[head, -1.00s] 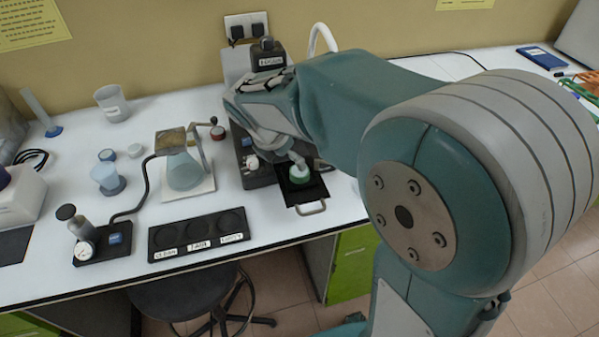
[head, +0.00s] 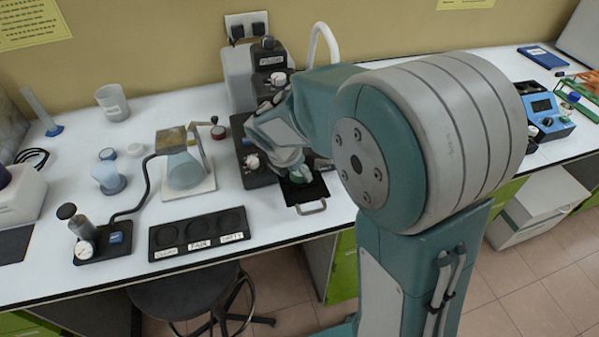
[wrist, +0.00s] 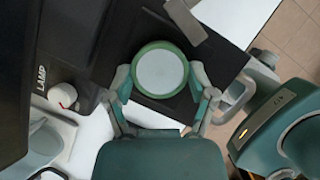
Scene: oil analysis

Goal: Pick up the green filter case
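The green filter case (wrist: 160,72) is a round piece with a green rim and a pale top. It sits on the black pull-out tray (head: 310,190) at the front of the dark lamp instrument. My gripper (wrist: 162,80) reaches over the tray with one finger on each side of the case. The fingers are spread about as wide as the case; firm contact is not clear. In the head view, my gripper (head: 294,165) covers most of the case.
The dark instrument (head: 256,165) stands close to the left of my gripper. A black three-well holder (head: 198,250) lies to the left near the front edge. A flask on a stand (head: 184,168) is behind it. A blue meter (head: 545,115) stands at the right.

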